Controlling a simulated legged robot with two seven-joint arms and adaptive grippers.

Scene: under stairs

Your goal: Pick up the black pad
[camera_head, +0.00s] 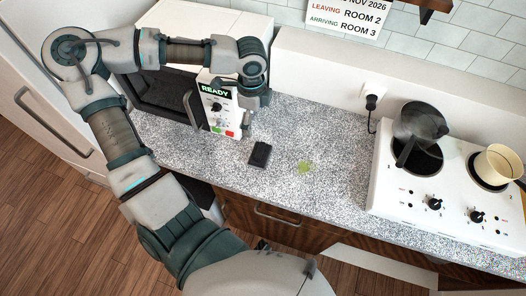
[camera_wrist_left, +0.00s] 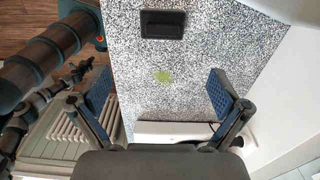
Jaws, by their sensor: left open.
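The black pad (camera_head: 260,154) lies flat on the speckled grey counter, in front of the microwave's right side. It also shows in the left wrist view (camera_wrist_left: 162,24) near the top edge as a dark rectangle. My left gripper (camera_head: 256,100) is above the counter beside the microwave's control panel, behind and apart from the pad. In the left wrist view the two blue-padded fingers of my left gripper (camera_wrist_left: 155,82) are spread wide, with nothing between them but the counter below. My right gripper is not in view.
A white microwave (camera_head: 216,112) marked READY stands at the left. A small green patch (camera_head: 304,167) lies right of the pad. A white stove (camera_head: 450,182) with a dark pot (camera_head: 420,120) and a cream cup (camera_head: 494,164) is at the right. The counter (camera_head: 335,190) between is mostly clear.

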